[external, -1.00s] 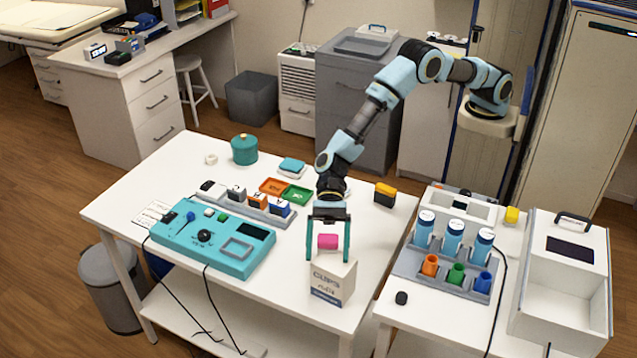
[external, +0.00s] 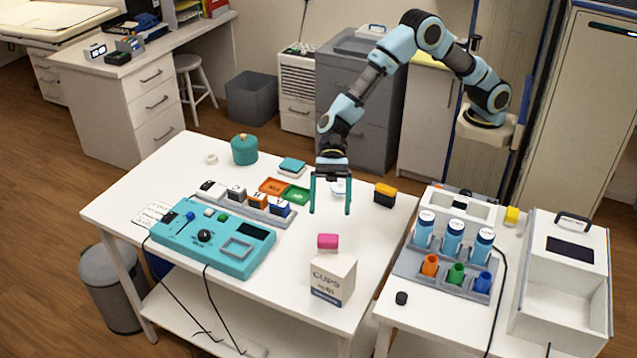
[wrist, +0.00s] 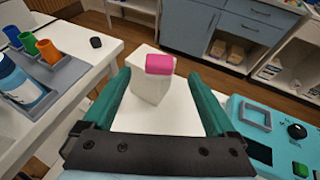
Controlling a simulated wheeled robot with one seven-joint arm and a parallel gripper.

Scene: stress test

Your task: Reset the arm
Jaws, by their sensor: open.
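My gripper (external: 331,208) hangs above the white table (external: 290,300), pointing down with its teal fingers spread and nothing between them. It is higher than the pink block (external: 328,241) and apart from it. The pink block looks to be at the back top edge of the white cups box (external: 333,279); whether it rests on the box or stands behind it is hard to tell. In the wrist view the pink block (wrist: 159,64) shows at the top of the white box (wrist: 150,88), beyond my open fingers (wrist: 155,90).
A teal control panel (external: 214,240) with cables lies left of the box. A yellow-and-black block (external: 385,194) sits at the table's right. A second table holds blue bottles (external: 453,238), coloured cups (external: 456,274) and a white open case (external: 560,300). The table's middle is fairly clear.

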